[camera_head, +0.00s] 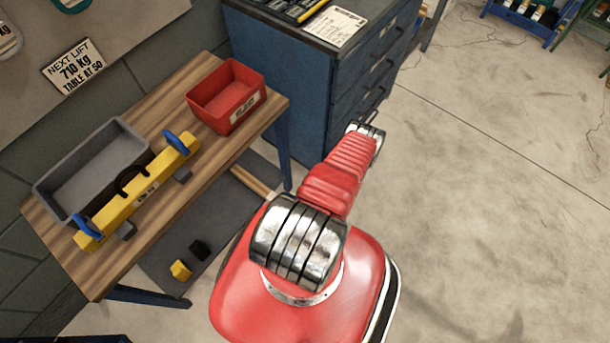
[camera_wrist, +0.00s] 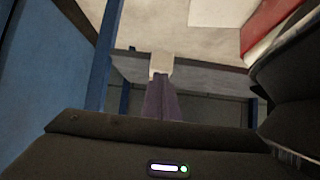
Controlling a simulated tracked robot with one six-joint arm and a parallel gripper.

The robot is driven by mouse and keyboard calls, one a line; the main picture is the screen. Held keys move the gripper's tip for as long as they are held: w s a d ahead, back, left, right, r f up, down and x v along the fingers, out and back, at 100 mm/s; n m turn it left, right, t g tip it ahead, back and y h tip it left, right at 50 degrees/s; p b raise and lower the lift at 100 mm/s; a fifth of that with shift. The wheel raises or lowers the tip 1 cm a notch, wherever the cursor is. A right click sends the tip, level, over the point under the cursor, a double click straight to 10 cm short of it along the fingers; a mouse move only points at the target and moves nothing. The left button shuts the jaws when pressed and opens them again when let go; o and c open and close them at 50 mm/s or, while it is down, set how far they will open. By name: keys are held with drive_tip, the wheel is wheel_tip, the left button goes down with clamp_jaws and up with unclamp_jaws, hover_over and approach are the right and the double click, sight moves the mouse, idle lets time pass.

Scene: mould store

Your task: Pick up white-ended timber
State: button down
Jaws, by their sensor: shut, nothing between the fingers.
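A bare wooden length (camera_head: 252,181) lies low beside the table in the head view. My red arm hides its lower right part, and no white end shows on it, so I cannot tell whether it is the white-ended timber. In the wrist view, my gripper (camera_wrist: 161,62) appears as a narrow tapering shape with a pale tip, its fingers together and empty. No timber is clear in the wrist view. In the head view the arm reaches toward the blue cabinet, and the fingers are hidden behind its far end.
The wooden table (camera_head: 185,205) carries a grey bin (camera_head: 52,187), a yellow beam (camera_head: 135,198) with blue ends and a red bin (camera_head: 228,125). A blue cabinet (camera_head: 283,72) stands behind.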

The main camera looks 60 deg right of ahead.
drive_tip(key=s+a, duration=0.1)
drive_tip(key=s, duration=0.7)
drive_tip(key=shift+a, duration=0.35)
drive_tip(key=c, duration=2.5)
unclamp_jaws()
